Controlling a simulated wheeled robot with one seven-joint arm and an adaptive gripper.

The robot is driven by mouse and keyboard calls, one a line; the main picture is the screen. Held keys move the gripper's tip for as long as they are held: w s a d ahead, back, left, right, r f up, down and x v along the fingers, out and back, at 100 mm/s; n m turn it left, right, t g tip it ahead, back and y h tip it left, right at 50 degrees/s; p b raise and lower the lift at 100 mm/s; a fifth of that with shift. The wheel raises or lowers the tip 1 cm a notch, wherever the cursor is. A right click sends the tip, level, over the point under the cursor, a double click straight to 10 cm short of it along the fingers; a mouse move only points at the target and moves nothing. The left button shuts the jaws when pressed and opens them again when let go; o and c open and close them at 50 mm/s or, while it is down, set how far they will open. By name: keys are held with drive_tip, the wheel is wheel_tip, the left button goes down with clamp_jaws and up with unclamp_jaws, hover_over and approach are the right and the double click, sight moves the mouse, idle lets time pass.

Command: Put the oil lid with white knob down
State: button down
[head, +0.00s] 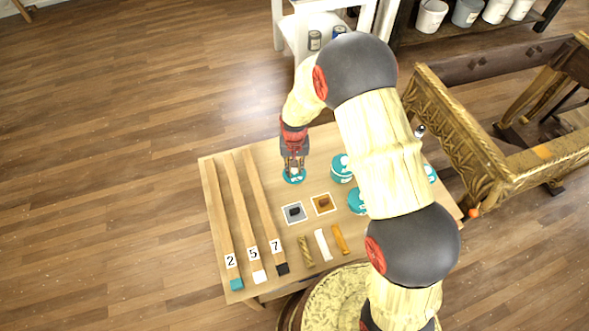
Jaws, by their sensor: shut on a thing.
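My gripper (293,164) points down over the back left part of the wooden table, shut on the knob of a small round teal lid (292,178). The fingers hide most of the knob. The lid is about level and at or just above the table top; I cannot tell if it touches. White lettering on it is too small to read. To its right are other round teal things with white tops: one (342,172) beside my arm, one (357,203) nearer the front and one (431,173) at the right, the last two partly hidden by my arm.
The table (232,160) carries three long wooden strips numbered 2 (217,220), 5 (245,220) and 7 (264,205) at left. A gilt carved frame (455,125) stands at right.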

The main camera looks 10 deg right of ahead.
drive_tip(key=shift+f, duration=0.15)
drive_tip(key=c, duration=1.7)
unclamp_jaws()
drive_tip(key=shift+o, duration=0.2)
wheel_tip(320, 180, up, 13)
drive_tip(key=p, duration=0.4)
wheel_tip(320, 180, up, 20)
drive_tip(key=t, duration=0.2)
hover_over(295, 170)
drive_tip(key=s+d, duration=0.6)
drive_tip(key=s, duration=0.1)
drive_tip(key=s+d+r+t, duration=0.1)
drive_tip(key=s+d+r, duration=0.1)
drive_tip(key=s+r, duration=0.3)
drive_tip(key=s+d+r+n+t, duration=0.1)
drive_tip(key=s+r, duration=0.4)
drive_tip(key=s, duration=0.9)
drive_tip(key=shift+d+r+t, duration=0.4)
drive_tip(key=shift+d+t, duration=0.4)
drive_tip(key=shift+d, duration=0.3)
